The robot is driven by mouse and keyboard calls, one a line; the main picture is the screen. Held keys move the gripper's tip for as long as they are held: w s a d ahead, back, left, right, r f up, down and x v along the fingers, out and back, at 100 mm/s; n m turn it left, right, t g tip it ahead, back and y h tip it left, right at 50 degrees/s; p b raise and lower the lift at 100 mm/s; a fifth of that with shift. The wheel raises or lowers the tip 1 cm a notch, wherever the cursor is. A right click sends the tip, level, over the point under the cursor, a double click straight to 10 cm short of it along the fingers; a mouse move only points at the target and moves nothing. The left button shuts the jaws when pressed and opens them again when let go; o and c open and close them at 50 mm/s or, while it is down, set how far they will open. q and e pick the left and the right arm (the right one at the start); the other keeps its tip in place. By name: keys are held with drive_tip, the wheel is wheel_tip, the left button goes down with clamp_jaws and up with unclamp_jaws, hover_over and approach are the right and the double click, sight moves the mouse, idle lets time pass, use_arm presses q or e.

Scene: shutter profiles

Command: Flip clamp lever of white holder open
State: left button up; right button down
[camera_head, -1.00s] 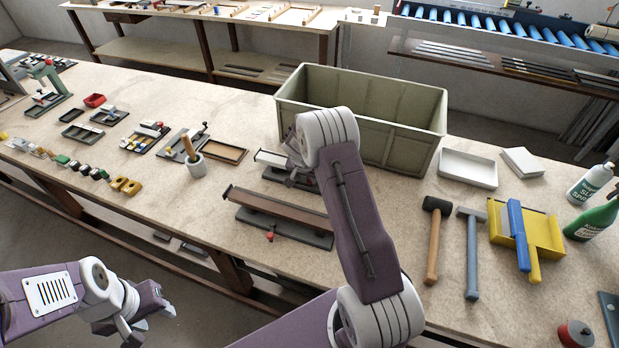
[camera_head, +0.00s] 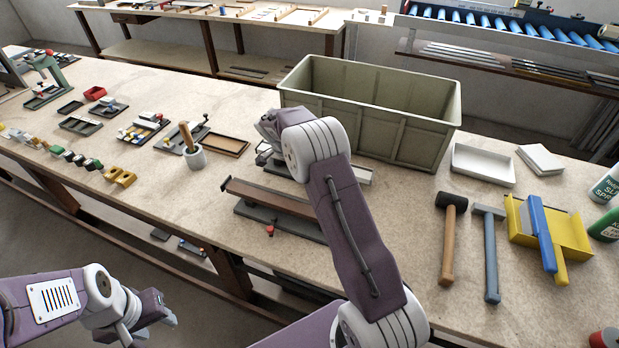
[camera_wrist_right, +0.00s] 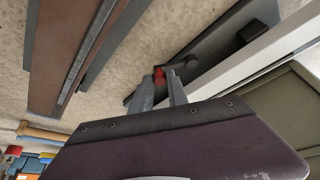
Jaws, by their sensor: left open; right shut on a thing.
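The white holder is a dark base with a white profile (camera_head: 360,174) on it, behind the brown-profile holder (camera_head: 270,195). My right arm covers its middle in the head view. In the right wrist view the white profile (camera_wrist_right: 245,62) and dark base (camera_wrist_right: 205,55) run diagonally. The red clamp lever (camera_wrist_right: 158,74) is between the fingertips of my right gripper (camera_wrist_right: 162,82), which is shut on it. How far the lever is turned is hard to tell. My left gripper (camera_head: 150,318) is open and empty, low in front of the table.
A large grey-green bin (camera_head: 400,135) stands right behind the holder. A white tray (camera_head: 483,164), a black-headed mallet (camera_head: 450,235) and a blue-handled hammer (camera_head: 491,260) lie to the right.

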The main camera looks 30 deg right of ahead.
drive_tip(key=m, duration=0.1)
drive_tip(key=a+m+g+p, duration=0.1)
drive_tip(key=shift+w+a+r+m, duration=0.15)
drive_tip(key=shift+w+r+m, duration=0.1)
drive_tip(key=shift+m, duration=0.15)
drive_tip(key=shift+w+a+m+g+p, duration=0.15)
drive_tip(key=shift+a+m+g+p, duration=0.15)
drive_tip(key=shift+m+p, duration=0.45)
drive_tip(key=shift+w+a+f+m+g+y+p, duration=0.15)
drive_tip(key=shift+a+m+g+p, duration=0.1)
drive_tip(key=shift+m+p, duration=0.35)
drive_tip(key=shift+w+a+m+g+y+p, duration=0.15)
drive_tip(key=shift+a+m+p, duration=0.05)
drive_tip(key=shift+m+p, duration=0.35)
drive_tip(key=c, duration=1.3)
unclamp_jaws()
drive_tip(key=shift+a, duration=0.1)
